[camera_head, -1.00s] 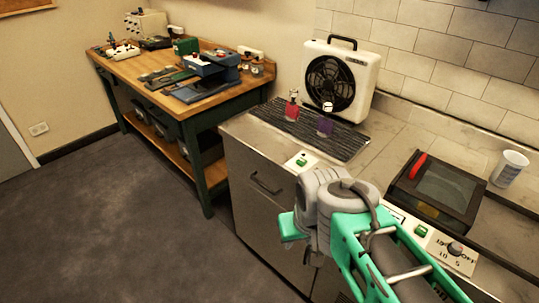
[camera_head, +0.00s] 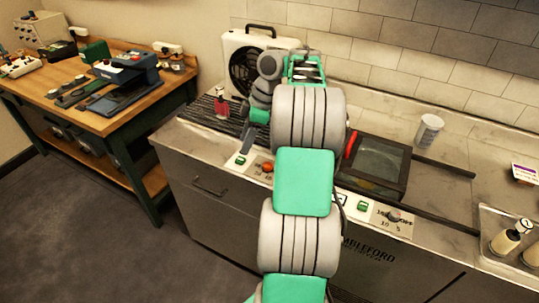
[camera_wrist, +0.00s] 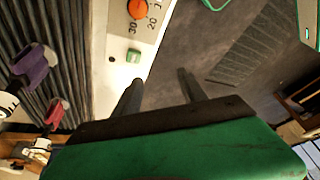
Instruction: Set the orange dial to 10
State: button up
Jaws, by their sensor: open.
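The orange dial (camera_head: 267,166) is on the pale control strip along the counter's front edge, below and right of my gripper (camera_head: 247,145). In the wrist view the orange dial (camera_wrist: 138,8) is cut by the top edge, with the numbers 30 and 20 printed beside it. The setting it points to cannot be read. In the wrist view the two dark fingers of my gripper (camera_wrist: 159,78) are apart with nothing between them. They are beside the strip and apart from the dial.
A green switch (camera_wrist: 134,57) sits beside the dial on the strip. A red bottle (camera_head: 221,104) and a purple bottle (camera_wrist: 32,68) stand on the ribbed mat. A fan (camera_head: 240,65) is behind. A dark glass-topped box (camera_head: 375,165) stands right of my arm.

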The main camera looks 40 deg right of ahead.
aim_at(268, 164)
jog(key=s+d+f+n, duration=0.3)
jog(key=s+d, duration=0.2)
jog(key=d, duration=0.4)
jog(key=b+x, duration=0.6)
jog(key=x, duration=0.1)
jog(key=shift+f, duration=0.1)
jog(key=shift+a+f+b, duration=0.25)
jog(key=shift+f+b, duration=0.05)
jog(key=shift+f, duration=0.1)
jog(key=shift+r, duration=0.1)
jog(key=shift+c, duration=0.2)
jog(key=shift+w, duration=0.1)
grip_shut()
